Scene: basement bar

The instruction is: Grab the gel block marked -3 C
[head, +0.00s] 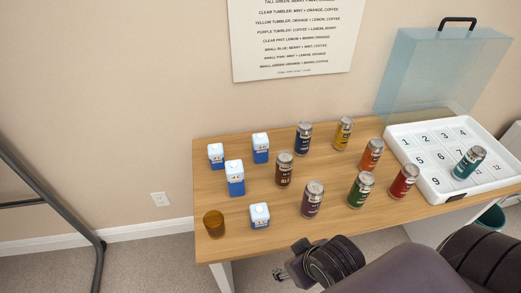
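Several white-and-blue gel blocks stand at the left part of the wooden table: a back-left block (216,156), a back block (261,148), a middle block (235,178) and a front block (259,216). Their small labels are too small to read, so I cannot tell which is marked -3 C. My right arm comes in from the lower right, and its gripper (281,274) is low in front of the table's front edge, apart from the blocks. Its fingers are small and partly hidden by the wrist. My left gripper is not in view.
An amber cup (214,223) stands at the front left corner. Several cans, including a brown can (284,170) and a purple can (312,199), stand right of the blocks. A white numbered tray (433,187) holds a teal can (469,162); its clear blue lid (436,70) stands open.

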